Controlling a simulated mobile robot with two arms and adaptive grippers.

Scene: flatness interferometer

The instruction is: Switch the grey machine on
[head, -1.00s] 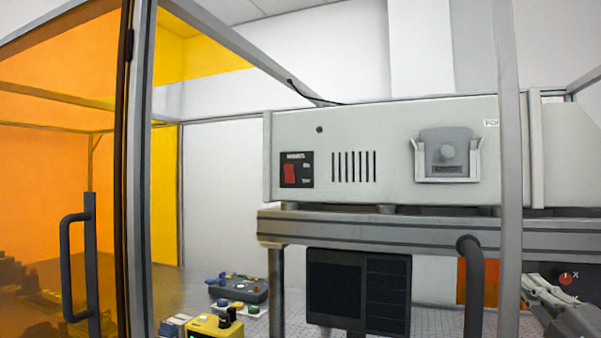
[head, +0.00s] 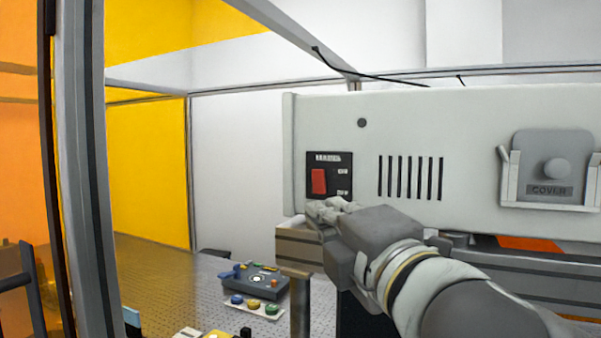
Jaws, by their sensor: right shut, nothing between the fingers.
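The grey machine (head: 465,170) is a long light-grey box on a metal frame, filling the right of the head view. Its front carries a black switch plate (head: 343,163) with a red rocker switch (head: 319,181) at the left end. My right gripper (head: 322,207) is shut and empty. Its fingertips are just below the red rocker, in front of the lower edge of the plate; I cannot tell whether they touch it. My left gripper is not in view.
Vent slots (head: 410,177) and a grey cover (head: 553,160) in a holder lie to the right on the machine's front. A dark control box (head: 254,283) with coloured knobs sits on the perforated table below. An orange-glazed door frame (head: 85,170) stands at left.

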